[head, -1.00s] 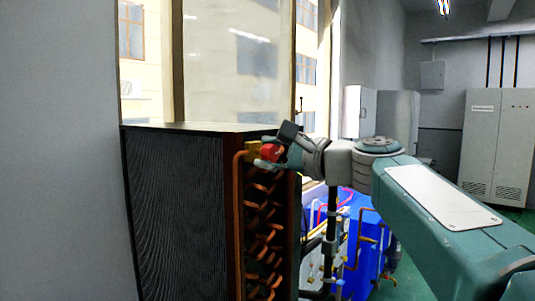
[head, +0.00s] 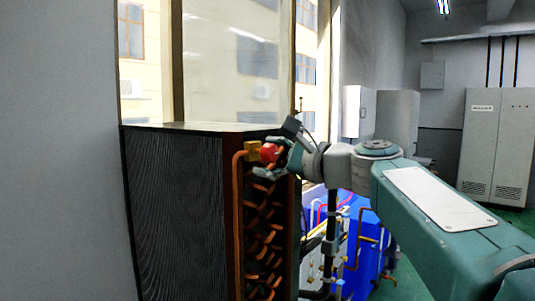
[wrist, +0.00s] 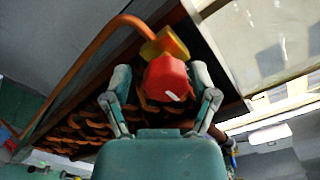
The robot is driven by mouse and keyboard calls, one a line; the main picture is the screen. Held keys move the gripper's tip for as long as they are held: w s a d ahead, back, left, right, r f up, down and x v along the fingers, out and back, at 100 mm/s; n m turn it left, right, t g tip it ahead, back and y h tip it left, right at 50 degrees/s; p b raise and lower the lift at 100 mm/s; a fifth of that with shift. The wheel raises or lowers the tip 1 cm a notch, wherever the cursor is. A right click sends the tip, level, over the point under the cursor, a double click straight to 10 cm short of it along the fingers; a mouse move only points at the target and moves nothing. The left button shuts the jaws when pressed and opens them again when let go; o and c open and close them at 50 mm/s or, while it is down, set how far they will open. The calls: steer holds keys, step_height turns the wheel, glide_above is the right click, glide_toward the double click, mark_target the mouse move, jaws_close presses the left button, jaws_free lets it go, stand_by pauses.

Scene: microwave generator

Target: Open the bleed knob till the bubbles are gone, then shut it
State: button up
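The red bleed knob (head: 269,153) sits on a brass fitting (head: 252,151) at the top of a copper pipe, on the edge of the tall coil unit. My gripper (head: 272,158) is at the knob, with one finger above it and one below in the head view. In the wrist view the red knob (wrist: 167,80) lies between the two fingers of my gripper (wrist: 162,80). A gap shows between the left finger and the knob; the right finger is close beside it, and contact is unclear. The fingers look open. No bubbles can be made out.
The dark finned coil unit (head: 175,210) stands left, with bent copper tubes (head: 264,225) below the knob. Blue equipment with pipes (head: 365,245) stands behind my arm. A window (head: 235,70) is behind the unit. A grey cabinet (head: 495,140) stands far right.

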steer(key=shift+s+r, duration=0.1)
steer(key=shift+r, duration=0.1)
steer(key=shift+s+d, duration=0.15)
steer(key=shift+d, duration=0.1)
steer(key=v, duration=1.1)
steer(key=shift+s+d+f, duration=0.1)
steer(key=shift+d+f, duration=0.05)
